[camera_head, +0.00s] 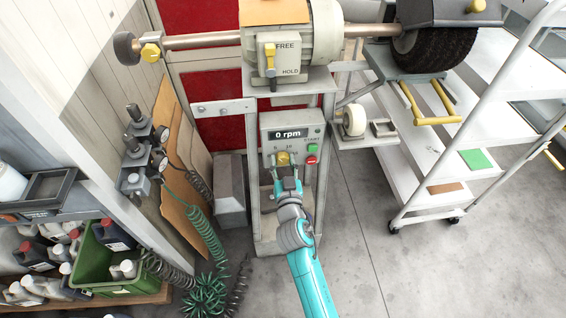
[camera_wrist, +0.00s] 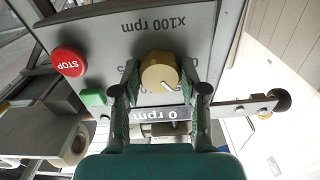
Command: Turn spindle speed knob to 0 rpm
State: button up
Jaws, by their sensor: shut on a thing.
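The spindle speed knob (camera_head: 283,158) is a round yellow-brass dial on the grey control panel (camera_head: 270,123) under the motor. The panel's display (camera_head: 288,134) reads "0 rpm". My gripper (camera_head: 286,176) reaches up to the panel from below. In the wrist view its two fingers (camera_wrist: 161,88) stand on either side of the knob, shut on it. The scale marks around the knob are partly hidden by the fingers.
A green start button (camera_head: 312,148) and a red stop button (camera_head: 311,160) sit right of the knob, close to my gripper. A FREE/HOLD lever (camera_head: 270,58) is on the motor above. A white shelf cart (camera_head: 420,190) stands right. Coiled hoses (camera_head: 205,240) hang left.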

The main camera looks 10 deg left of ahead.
jog(key=n, duration=0.5)
jog(key=shift+n, duration=0.4)
jog(key=n, duration=0.5)
dwell(0.4)
jog(key=o, duration=1.1)
jog(key=shift+o, duration=0.2)
